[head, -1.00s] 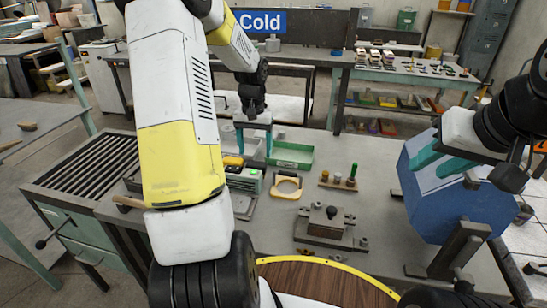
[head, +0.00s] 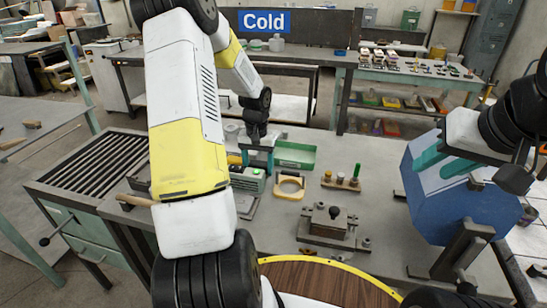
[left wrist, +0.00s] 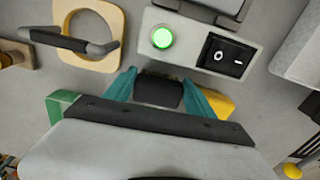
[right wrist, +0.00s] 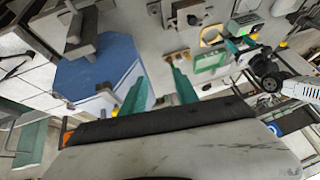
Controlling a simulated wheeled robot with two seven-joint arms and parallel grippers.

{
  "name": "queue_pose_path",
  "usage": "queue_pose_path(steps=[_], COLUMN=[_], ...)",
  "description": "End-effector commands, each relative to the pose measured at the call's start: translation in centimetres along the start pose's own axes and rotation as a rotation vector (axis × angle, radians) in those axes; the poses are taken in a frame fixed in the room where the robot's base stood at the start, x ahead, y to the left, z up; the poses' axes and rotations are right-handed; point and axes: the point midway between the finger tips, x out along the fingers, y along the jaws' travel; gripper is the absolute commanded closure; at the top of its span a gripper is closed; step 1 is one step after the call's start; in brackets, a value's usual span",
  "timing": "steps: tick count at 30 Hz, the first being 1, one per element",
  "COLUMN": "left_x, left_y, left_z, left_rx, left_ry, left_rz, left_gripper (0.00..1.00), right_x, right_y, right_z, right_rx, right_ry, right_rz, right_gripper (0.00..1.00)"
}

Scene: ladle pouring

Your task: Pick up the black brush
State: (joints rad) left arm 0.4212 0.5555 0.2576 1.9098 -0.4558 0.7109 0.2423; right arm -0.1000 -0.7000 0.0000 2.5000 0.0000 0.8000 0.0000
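A dark, short cylindrical piece (left wrist: 158,91) lies between the teal fingertips of my left gripper (left wrist: 160,86) in the left wrist view. It may be the black brush, but its ends are hidden by the fingers. The fingers are spread on either side of it; a firm hold is not visible. In the head view my left gripper (head: 257,158) points down beside the green-grey switch box (head: 248,180), and the brush cannot be made out there. My right gripper (head: 446,160) is open and empty, in front of the blue hexagonal container (head: 440,205); its fingers also show apart in the right wrist view (right wrist: 158,90).
A green tray (head: 295,155) is just right of the left gripper. A wooden ring (head: 277,188) and a small rack with coloured pegs (head: 340,182) lie further right. A metal block fixture (head: 330,225) stands nearer. Bare table (head: 385,165) lies between rack and container.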

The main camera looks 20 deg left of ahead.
Motion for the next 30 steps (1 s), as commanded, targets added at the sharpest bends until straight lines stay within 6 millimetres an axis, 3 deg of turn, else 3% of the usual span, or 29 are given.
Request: queue_pose_path(steps=[1,3,11,14,24,30], left_x=[0.0,0.0,-0.3,-1.5,-8.1,-9.9], left_y=[0.0,0.0,0.0,0.0,0.0,0.0], left_z=[0.0,0.0,-0.1,-0.1,-0.1,0.0], left_rx=[0.0,0.0,0.0,-0.001,0.001,-0.001], left_ry=[0.0,0.0,0.002,0.004,0.005,0.002], left_rz=[0.0,0.0,-0.001,-0.002,-0.001,0.0], left_gripper=[0.66,0.79,0.79,0.79,0.79,0.79], right_x=[0.0,0.0,0.0,0.0,0.0,0.0], right_y=[0.0,0.0,0.0,0.0,0.0,0.0], right_z=[0.0,0.0,0.0,0.0,0.0,0.0], right_rx=[0.0,0.0,0.0,0.0,0.0,0.0], right_ry=[0.0,0.0,0.0,0.0,0.0,0.0], right_rz=[0.0,0.0,0.0,0.0,0.0,0.0], right_gripper=[0.64,0.64,0.64,0.64,0.64,0.64])
